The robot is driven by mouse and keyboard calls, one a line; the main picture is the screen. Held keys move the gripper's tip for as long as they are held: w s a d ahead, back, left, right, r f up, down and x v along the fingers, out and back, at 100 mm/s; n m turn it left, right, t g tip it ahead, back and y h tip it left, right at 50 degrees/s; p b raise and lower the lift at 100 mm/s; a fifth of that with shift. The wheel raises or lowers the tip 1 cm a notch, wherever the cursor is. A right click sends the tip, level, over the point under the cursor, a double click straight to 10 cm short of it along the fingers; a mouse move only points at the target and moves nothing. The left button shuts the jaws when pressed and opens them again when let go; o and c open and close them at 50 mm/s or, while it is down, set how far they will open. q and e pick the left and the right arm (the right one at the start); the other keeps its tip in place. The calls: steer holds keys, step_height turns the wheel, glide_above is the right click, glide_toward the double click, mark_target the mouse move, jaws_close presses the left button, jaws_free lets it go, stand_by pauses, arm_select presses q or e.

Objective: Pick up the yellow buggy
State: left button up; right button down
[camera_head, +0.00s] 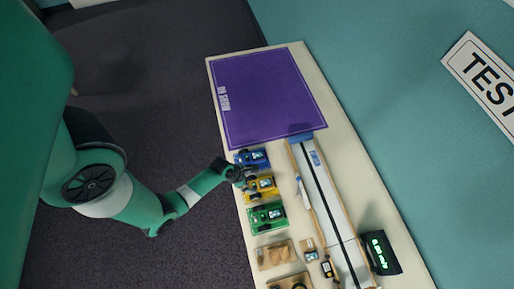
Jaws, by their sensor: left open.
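The yellow buggy (264,186) sits on the table near its left edge, in a column between the blue buggy (256,159) above it and the green buggy (267,216) below it. My left gripper (246,177) is open at the upper left of the yellow buggy, between it and the blue one. The gripper covers part of the yellow buggy's left end. I cannot tell whether it touches the buggy. My right gripper is not in view.
A purple mat (264,93) covers the table's upper end and is empty. A white track (328,208) with a dark stripe runs right of the buggies. A black display (381,253) with green digits stands at the lower right. A wooden block set (275,254) lies below the green buggy.

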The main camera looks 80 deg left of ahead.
mark_target(260, 184)
arm_select(q)
steer(key=b+x, duration=0.4)
steer(key=x, duration=0.1)
steer(key=shift+f, duration=0.1)
steer(key=shift+w, duration=0.1)
steer(key=b+x, duration=0.1)
steer(key=x, duration=0.1)
steer(key=b+x, duration=0.2)
steer(key=x, duration=0.1)
steer(key=shift+w, duration=0.3)
steer(key=c, duration=1)
steer(key=shift+r, duration=0.25)
